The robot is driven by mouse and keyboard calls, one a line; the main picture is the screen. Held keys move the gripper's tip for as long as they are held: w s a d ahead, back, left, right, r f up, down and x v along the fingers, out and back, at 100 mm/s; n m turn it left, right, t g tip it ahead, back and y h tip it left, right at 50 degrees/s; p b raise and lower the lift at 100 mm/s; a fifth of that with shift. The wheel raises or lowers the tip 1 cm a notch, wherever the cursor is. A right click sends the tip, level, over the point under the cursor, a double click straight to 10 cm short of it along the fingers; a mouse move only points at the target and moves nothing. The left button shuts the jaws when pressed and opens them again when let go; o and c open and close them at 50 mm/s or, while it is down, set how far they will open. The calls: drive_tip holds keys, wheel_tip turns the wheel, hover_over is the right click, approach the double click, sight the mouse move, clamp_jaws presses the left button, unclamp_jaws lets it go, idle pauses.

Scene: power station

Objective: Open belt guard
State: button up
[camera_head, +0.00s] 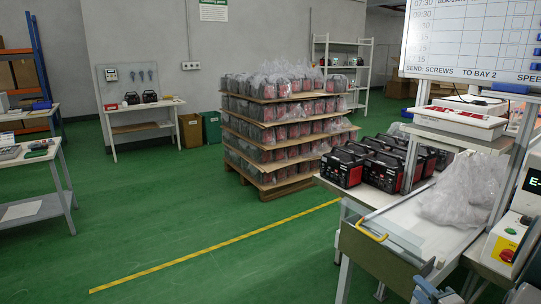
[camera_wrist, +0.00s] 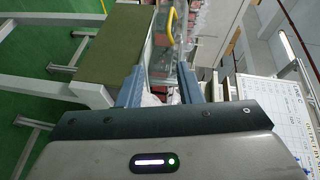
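The belt guard looks like a clear panel (camera_head: 402,238) with a yellow handle (camera_head: 371,231) at the near end of the belt line. It seems to lie down over the line, but its hinge is hard to make out. In the wrist view the yellow handle (camera_wrist: 171,24) is ahead of my fingers, near the clear panel (camera_wrist: 158,48). My gripper (camera_head: 434,284) is at the bottom right of the head view, in front of and below the handle. In the wrist view my gripper (camera_wrist: 160,84) has its two blue fingers apart, with nothing held between them. It is apart from the handle.
An olive end panel (camera_head: 372,263) is beside the guard. A control box with a red knob (camera_head: 507,254) stands at right.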

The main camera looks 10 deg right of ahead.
drive_tip(key=w+a+r+n+g+h+p, duration=0.1)
drive_tip(key=w+a+r+n+g+h, duration=0.15)
drive_tip(key=a+n+g, duration=0.2)
drive_tip(key=w+a+r+n+g+h+p, duration=0.1)
drive_tip(key=w+a+r+n+g+p, duration=0.1)
drive_tip(key=w+a+r+n+g, duration=0.3)
drive_tip(key=s+a+r+n, duration=0.1)
drive_tip(key=s+a, duration=0.3)
drive_tip(key=a, duration=0.2)
drive_tip(key=s+a+r+n+g+y+p, duration=0.1)
drive_tip(key=s+a+n, duration=0.1)
drive_tip(key=s+a, duration=0.2)
drive_tip(key=a, duration=0.2)
drive_tip(key=shift+s+a, duration=0.3)
drive_tip(key=shift+a, duration=0.05)
drive_tip(key=s+a+n+g+y, duration=0.1)
drive_tip(key=s+a, duration=0.1)
drive_tip(key=a, duration=0.1)
drive_tip(key=s+a+r+n+g+y, duration=0.1)
drive_tip(key=s+a, duration=0.2)
drive_tip(key=s+a+n+g+y+p, duration=0.1)
drive_tip(key=s+a+n, duration=0.1)
drive_tip(key=shift+s+a+r, duration=0.2)
drive_tip(key=shift+s+a, duration=0.15)
drive_tip(key=shift+a, duration=0.05)
drive_tip(key=shift+c, duration=0.2)
drive_tip(key=shift+a, duration=0.1)
